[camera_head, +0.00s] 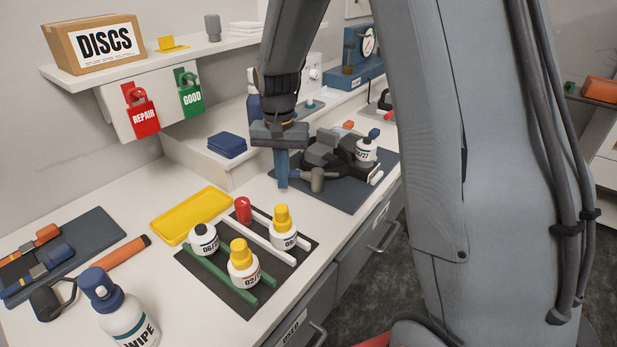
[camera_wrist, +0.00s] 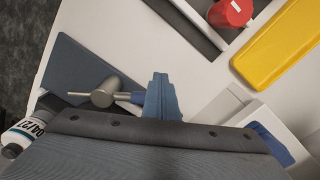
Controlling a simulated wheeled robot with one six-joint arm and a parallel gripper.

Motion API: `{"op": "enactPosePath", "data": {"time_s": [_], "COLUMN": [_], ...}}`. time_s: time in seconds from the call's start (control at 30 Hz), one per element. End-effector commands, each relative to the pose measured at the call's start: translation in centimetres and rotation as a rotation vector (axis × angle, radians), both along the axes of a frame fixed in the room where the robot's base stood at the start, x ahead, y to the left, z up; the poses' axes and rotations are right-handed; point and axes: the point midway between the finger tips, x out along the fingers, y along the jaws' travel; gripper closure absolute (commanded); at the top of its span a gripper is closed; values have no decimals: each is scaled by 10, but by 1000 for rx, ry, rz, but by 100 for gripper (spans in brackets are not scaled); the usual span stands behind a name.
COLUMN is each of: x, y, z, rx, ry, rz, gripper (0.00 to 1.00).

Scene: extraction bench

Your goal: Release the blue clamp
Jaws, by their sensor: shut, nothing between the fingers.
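My gripper (camera_head: 282,185) points down over the near-left edge of the dark blue-grey mat (camera_head: 346,204), its narrow blue fingers together and empty. The fingers also show in the wrist view (camera_wrist: 160,100). Just right of them in the head view is a grey cylinder (camera_head: 317,180) with a bluish stem; it also shows in the wrist view (camera_wrist: 105,92), its stem end close to the fingers. Behind it stands a dark device (camera_head: 325,146), partly hidden by my arm. At the far left, a blue-and-grey tool (camera_head: 55,258), possibly the blue clamp, lies on a dark mat; I cannot tell for sure.
A white bottle (camera_head: 366,152) stands by the device. Several bottles and a red capped piece (camera_head: 243,210) stand on the dark rack mat. A yellow tray (camera_head: 192,214) lies behind. A wipe bottle (camera_head: 125,318) stands front left. A dark blue stack (camera_head: 227,145) sits on the ledge.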

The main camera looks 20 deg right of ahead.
Motion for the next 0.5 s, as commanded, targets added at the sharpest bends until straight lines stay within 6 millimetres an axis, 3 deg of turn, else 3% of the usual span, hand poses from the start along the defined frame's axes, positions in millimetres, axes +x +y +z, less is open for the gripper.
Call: {"op": "enactPosePath", "data": {"time_s": [0.5], "x": [19], "y": [-4], "z": [0], "rx": [0], "ry": [-2], "rz": [-1], "gripper": [100]}}
